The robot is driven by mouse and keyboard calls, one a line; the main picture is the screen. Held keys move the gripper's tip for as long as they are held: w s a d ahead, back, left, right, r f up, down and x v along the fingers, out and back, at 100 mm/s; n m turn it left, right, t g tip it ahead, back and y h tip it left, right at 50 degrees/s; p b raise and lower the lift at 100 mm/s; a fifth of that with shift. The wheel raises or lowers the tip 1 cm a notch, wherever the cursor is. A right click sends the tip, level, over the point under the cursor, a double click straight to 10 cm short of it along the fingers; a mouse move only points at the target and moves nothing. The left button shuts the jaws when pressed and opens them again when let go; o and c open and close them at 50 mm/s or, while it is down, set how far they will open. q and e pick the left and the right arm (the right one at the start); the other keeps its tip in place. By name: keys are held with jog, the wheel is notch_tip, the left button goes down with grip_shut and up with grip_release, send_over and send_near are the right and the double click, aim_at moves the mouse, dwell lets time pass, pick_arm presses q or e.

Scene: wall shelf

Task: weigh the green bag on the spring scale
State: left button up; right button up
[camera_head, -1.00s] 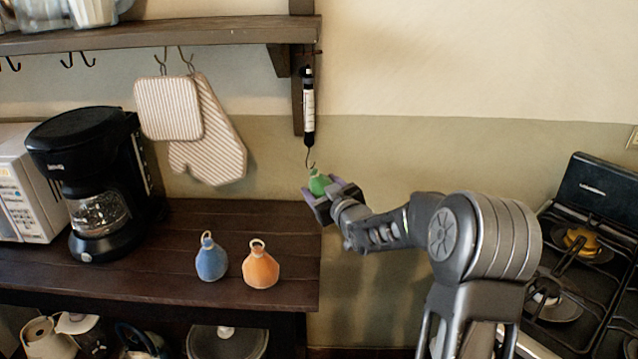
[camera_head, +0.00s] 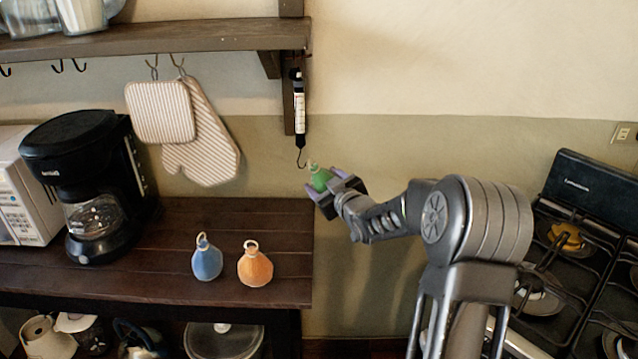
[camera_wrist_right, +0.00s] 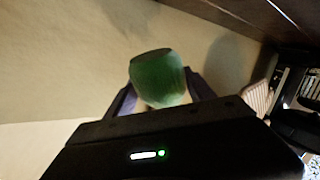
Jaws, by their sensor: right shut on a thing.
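The green bag (camera_head: 320,178) is held in my right gripper (camera_head: 325,188), which is shut on it. In the right wrist view the bag (camera_wrist_right: 158,78) sits between the two fingers. The spring scale (camera_head: 299,103) hangs upright from the shelf bracket, with its hook (camera_head: 301,159) at the lower end. The bag is just right of and slightly below the hook in the head view. A small loop shows at the top of the bag, and it looks apart from the hook. My left gripper is not in view.
A blue bag (camera_head: 206,259) and an orange bag (camera_head: 255,265) stand on the dark wooden counter (camera_head: 170,290). A coffee maker (camera_head: 88,180) and oven mitts (camera_head: 208,140) are further left. A stove (camera_head: 590,240) is at the right. The wall around the scale is clear.

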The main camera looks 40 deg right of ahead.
jog(key=shift+s+d+r, duration=0.1)
jog(key=shift+s+d, duration=0.8)
jog(key=shift+d, duration=0.3)
jog(key=shift+c, duration=0.7)
jog(key=shift+s, duration=0.1)
